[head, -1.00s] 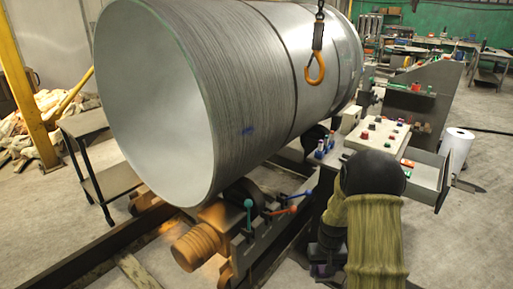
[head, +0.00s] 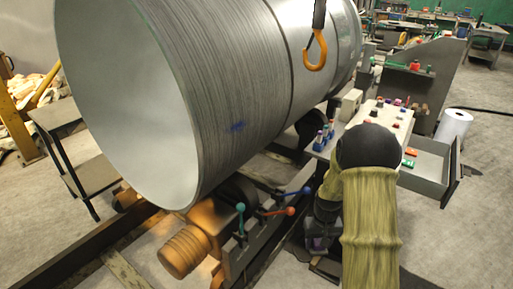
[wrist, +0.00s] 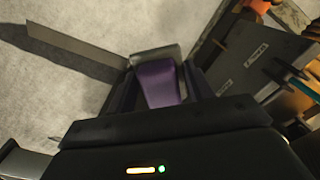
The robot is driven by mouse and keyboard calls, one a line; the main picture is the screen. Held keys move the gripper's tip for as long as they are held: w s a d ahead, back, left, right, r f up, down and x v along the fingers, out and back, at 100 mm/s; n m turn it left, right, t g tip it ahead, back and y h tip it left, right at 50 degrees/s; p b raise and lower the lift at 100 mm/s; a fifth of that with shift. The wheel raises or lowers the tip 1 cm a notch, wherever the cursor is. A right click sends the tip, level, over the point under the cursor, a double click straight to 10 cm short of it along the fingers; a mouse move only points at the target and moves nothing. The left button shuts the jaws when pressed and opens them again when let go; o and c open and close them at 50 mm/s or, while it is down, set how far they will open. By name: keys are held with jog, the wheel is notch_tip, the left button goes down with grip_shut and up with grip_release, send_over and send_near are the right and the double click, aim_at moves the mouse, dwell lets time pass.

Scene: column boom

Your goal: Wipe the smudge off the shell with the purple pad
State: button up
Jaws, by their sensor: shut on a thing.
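The shell (head: 215,70) is a large grey metal cylinder lying on its side, its open end towards the left in the head view. A small blue smudge (head: 236,127) shows on its side, low and near the open end. My gripper (wrist: 160,78) is shut on the purple pad (wrist: 158,85) in the wrist view, with bare floor beyond it. In the head view my gripper (head: 318,246) hangs low, right of the roller stand and apart from the shell. The pad is mostly hidden there.
A control desk (head: 375,115) with an open drawer (head: 428,172) is at the right. Bare floor lies at the far right.

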jog(key=shift+r, duration=0.1)
jog(key=shift+w+r+p, duration=0.25)
jog(key=shift+p, duration=0.1)
jog(key=w+a+r+n+t+y+p, duration=0.2)
jog(key=w+a+r+t+p, duration=0.1)
jog(key=w+r+t+p, duration=0.25)
jog(key=w+a+r+n+t+y+p, duration=0.1)
jog(key=w+a+r+n+t+p, duration=0.2)
jog(key=w+r, duration=0.4)
jog(key=s+a+r+n+t+y+p, duration=0.1)
jog(key=s+a+r+n+y+p, duration=0.1)
jog(key=a+r+y, duration=0.3)
jog(key=s+a+r+n+t+y+p, duration=0.1)
jog(key=s+a+r+n+y+p, duration=0.2)
jog(key=r, duration=1.1)
jog(key=s+a+y, duration=0.1)
jog(key=a+y, duration=0.2)
jog(key=a, duration=0.3)
jog(key=shift+s+n, duration=0.2)
jog(key=shift+n, duration=0.1)
jog(key=shift+w+a, duration=0.1)
jog(key=shift+a, duration=0.1)
